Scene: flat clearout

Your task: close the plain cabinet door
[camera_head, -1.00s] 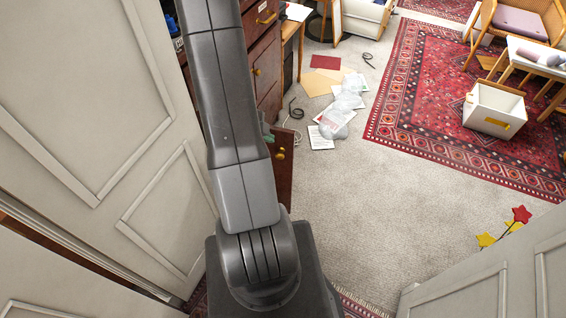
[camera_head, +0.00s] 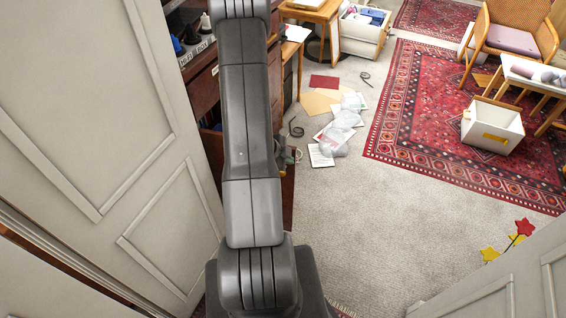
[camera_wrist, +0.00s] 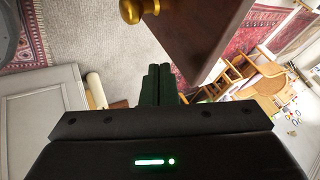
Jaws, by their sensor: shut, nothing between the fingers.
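A dark brown wooden door panel with a brass knob (camera_wrist: 130,10) fills the upper middle of the wrist view; its plain face (camera_wrist: 185,28) looks tilted there. In the head view a dark brown panel (camera_head: 288,200) shows as a narrow strip just right of my arm, mostly hidden behind it. The brown cabinet (camera_head: 205,95) stands left of my arm. My gripper (camera_wrist: 160,85) shows in the wrist view with its dark fingers together and empty, just below the panel; I cannot tell whether they touch it.
A large pale panelled door (camera_head: 100,110) stands close on the left, another pale panel (camera_head: 500,290) at lower right. Papers (camera_head: 335,130) and cables lie on the carpet. A white bin (camera_head: 493,125) stands on the red rug (camera_head: 420,110).

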